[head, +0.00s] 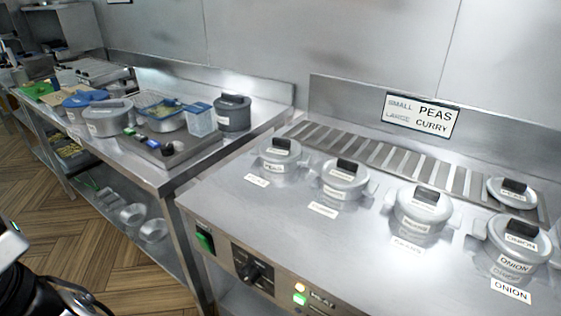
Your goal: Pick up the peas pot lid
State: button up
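Several grey pots with black-handled lids stand in a slanting row on the steel range. The leftmost pot (279,163) is the smallest-looking; its label seems to read PEAS but is too blurred to be sure. Its lid (268,147) sits on top, with a black block handle. The second pot (345,190), third pot (418,222) and the ONION pot (513,263) also have lids on. My gripper's fingers are not in view; only part of my arm shows at the lower left edge, well apart from the pots.
A sign (423,115) reads SMALL PEAS, LARGE CURRY. A separate lidded item (495,196) sits at the right end of the slatted strip (400,167). A left counter (150,172) holds pots, a fryer-like unit and containers. Wooden floor (100,250) is open at left.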

aim_at(275, 149)
jog(key=z, duration=0.35)
jog(key=j+z, duration=0.9)
jog(key=j, duration=0.25)
jog(key=k+j+z, duration=0.1)
jog(key=j, duration=0.3)
jog(key=k+j+z, duration=0.1)
jog(key=j, duration=0.25)
jog(key=k+j, duration=0.1)
jog(key=j, duration=0.25)
jog(key=k+j, duration=0.1)
jog(key=j, duration=0.2)
jog(key=k+j, duration=0.1)
jog(key=j, duration=0.7)
jog(key=i+j, duration=0.1)
jog(key=i, duration=0.35)
jog(key=i+j, duration=0.1)
jog(key=i, duration=0.35)
jog(key=z, duration=0.05)
